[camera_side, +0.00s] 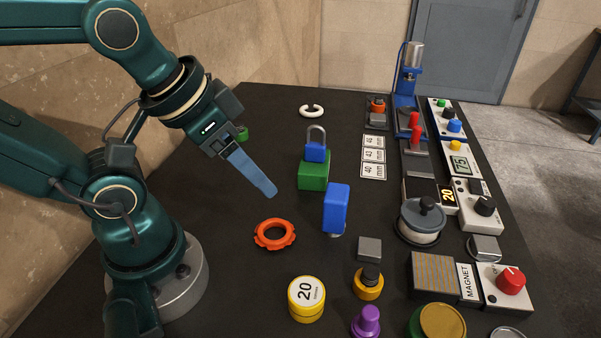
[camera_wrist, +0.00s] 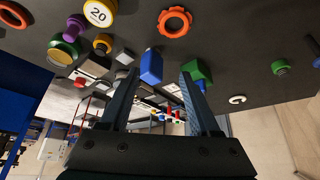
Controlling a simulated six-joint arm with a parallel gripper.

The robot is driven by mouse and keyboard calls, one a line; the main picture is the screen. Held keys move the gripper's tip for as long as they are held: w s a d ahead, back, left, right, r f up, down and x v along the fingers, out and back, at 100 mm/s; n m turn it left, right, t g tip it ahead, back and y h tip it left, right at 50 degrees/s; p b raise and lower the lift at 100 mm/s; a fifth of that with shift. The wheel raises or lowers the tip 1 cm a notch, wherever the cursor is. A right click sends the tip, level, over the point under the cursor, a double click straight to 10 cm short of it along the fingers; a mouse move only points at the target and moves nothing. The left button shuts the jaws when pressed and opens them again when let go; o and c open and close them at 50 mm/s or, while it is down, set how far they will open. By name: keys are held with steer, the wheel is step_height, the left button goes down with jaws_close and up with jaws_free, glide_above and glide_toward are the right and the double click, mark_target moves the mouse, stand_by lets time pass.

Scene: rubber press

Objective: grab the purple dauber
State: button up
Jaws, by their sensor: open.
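The purple dauber (camera_side: 367,321) stands upright on the black table at the front, cut off by the lower edge of the side view. It also shows in the wrist view (camera_wrist: 75,27) at the upper left, beside the yellow weight. My gripper (camera_side: 270,190) is above the table at the left, well apart from the dauber. In the wrist view its two blue fingers (camera_wrist: 158,80) are spread and nothing is between their tips that I can see them touching.
Near the dauber are a yellow weight marked 20 (camera_side: 306,299), a yellow-based knob (camera_side: 368,283) and a gold-topped green jar (camera_side: 441,323). An orange ring (camera_side: 274,234), a blue block (camera_side: 336,208) and a green padlock block (camera_side: 313,176) stand mid-table. Controls line the right side.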

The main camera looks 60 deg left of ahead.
mark_target(368, 317)
steer(key=w+a+r+m+t+y, duration=0.15)
steer(key=w+r+m+t, duration=0.35)
steer(key=w, duration=0.5)
steer(key=w+d+f+m+t+h, duration=0.2)
steer(key=w+d+m+h, duration=0.2)
steer(key=w+m, duration=0.15)
steer(key=s+d+f+m+g+h, duration=0.1)
steer(key=s+d+f+g+h, duration=0.1)
steer(key=s+d+f+h, duration=0.1)
steer(key=s+d+f+m+g+h, duration=0.2)
steer(key=s+d+f+g+h, duration=0.1)
steer(key=s+d+f+h, duration=0.1)
steer(key=s+d+f+m+g+h, duration=0.1)
steer(key=s+d+f+g+h, duration=0.2)
steer(key=f, duration=0.4)
steer(key=shift+s+d+f, duration=0.2)
steer(key=shift+s+d, duration=0.05)
steer(key=shift+d, duration=0.3)
steer(key=shift+s+d+f, duration=0.15)
steer(key=shift+s+d, duration=0.05)
steer(key=shift+d, duration=0.3)
steer(key=shift+s+f+h, duration=0.15)
steer(key=shift+f+h, duration=0.1)
steer(key=shift+f, duration=0.15)
steer(key=shift+x, duration=2.55)
